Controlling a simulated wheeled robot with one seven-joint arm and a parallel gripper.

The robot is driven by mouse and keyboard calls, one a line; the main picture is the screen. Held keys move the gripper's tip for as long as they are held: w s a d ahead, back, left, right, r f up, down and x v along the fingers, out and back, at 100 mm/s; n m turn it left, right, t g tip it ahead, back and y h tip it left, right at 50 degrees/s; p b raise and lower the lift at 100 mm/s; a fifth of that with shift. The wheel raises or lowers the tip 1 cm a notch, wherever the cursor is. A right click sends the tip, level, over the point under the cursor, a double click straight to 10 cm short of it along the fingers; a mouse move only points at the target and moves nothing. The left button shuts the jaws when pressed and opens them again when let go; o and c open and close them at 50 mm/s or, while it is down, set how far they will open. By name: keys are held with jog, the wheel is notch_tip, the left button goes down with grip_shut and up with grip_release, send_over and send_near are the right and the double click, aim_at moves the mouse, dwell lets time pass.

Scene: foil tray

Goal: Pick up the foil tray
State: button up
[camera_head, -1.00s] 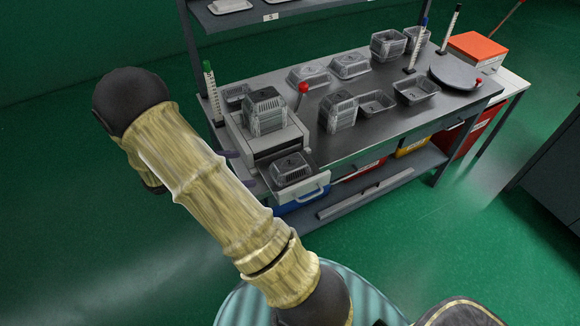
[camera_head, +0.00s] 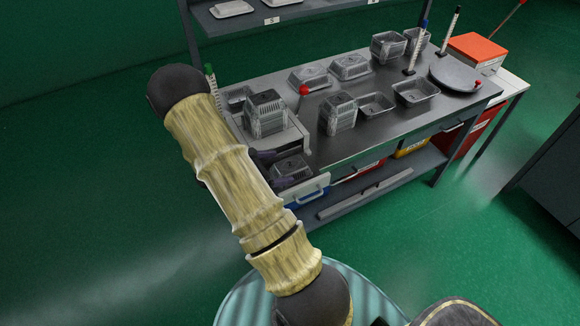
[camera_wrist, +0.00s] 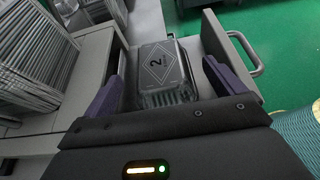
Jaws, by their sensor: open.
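A foil tray (camera_head: 292,165) with a dark lid sits in the pulled-out drawer (camera_head: 313,186) at the bench's front left. In the wrist view the tray (camera_wrist: 158,68) shows a lid with a diamond mark and a "2". My gripper (camera_wrist: 165,70) is open, with one purple finger on each side of the tray. Small gaps seem to show between fingers and tray; contact is not clear. In the head view my gripper (camera_head: 274,168) shows only in part behind my arm.
A stack of foil trays (camera_head: 265,117) stands on the grey machine just behind the drawer. A red-knobbed lever (camera_head: 304,90) rises beside it. More foil trays (camera_head: 338,114) stand on the metal bench (camera_head: 385,128). The drawer handle (camera_wrist: 246,52) juts out at the right.

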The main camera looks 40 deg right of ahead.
aim_at(290, 165)
jog(key=p+x, duration=0.1)
jog(key=x, duration=0.3)
jog(key=shift+d+r, duration=0.1)
jog(key=shift+d, duration=0.05)
jog(key=shift+d+f+p, duration=0.25)
jog(key=shift+d+p, duration=0.05)
jog(key=shift+d, duration=0.1)
jog(key=shift+s+d, duration=0.1)
jog(key=shift+s, duration=0.05)
jog(key=c, duration=1.1)
